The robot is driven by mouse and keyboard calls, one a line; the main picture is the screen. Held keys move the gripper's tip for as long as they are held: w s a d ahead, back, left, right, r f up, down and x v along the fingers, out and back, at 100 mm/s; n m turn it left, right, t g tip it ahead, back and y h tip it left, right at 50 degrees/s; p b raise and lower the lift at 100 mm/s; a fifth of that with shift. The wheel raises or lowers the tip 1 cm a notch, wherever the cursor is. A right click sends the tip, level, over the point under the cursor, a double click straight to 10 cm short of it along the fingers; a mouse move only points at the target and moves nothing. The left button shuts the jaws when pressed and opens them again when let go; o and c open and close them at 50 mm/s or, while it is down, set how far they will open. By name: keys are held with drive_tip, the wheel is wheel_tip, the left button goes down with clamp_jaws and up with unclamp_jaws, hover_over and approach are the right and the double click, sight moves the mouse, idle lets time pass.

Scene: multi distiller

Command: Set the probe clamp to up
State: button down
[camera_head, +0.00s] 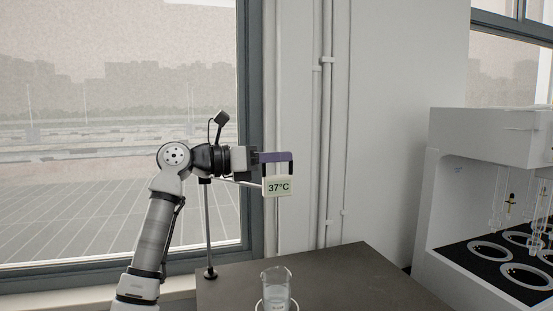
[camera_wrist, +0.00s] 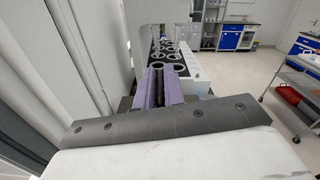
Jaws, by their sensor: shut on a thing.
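The probe clamp (camera_head: 277,187) is a pale box reading 37°C with a dark bracket-shaped handle (camera_head: 291,169) on top. It sits on a thin horizontal arm from an upright metal rod (camera_head: 208,235), high above the beaker (camera_head: 276,287). My gripper (camera_head: 276,157) comes in from the left with its purple fingers level at the top of the handle, shut on it. In the wrist view my gripper (camera_wrist: 161,88) shows as two purple fingers with a dark strip between them. The probe's lower end cannot be made out.
The beaker stands near the front of a dark table (camera_head: 340,270). A white machine (camera_head: 490,200) with round openings is at the right. The window and a wall with pipes (camera_head: 326,140) lie behind. The wrist view also shows a trolley (camera_wrist: 298,85) at the right.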

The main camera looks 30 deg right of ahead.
drive_tip(key=c, duration=1.5)
unclamp_jaws()
drive_tip(key=shift+s+r, duration=0.1)
drive_tip(key=shift+r, duration=0.3)
drive_tip(key=shift+f, duration=0.15)
drive_tip(key=b+v, duration=0.3)
drive_tip(key=v, duration=1)
drive_tip(key=shift+a+b, duration=0.35)
drive_tip(key=shift+a, duration=0.05)
drive_tip(key=shift+f, duration=0.15)
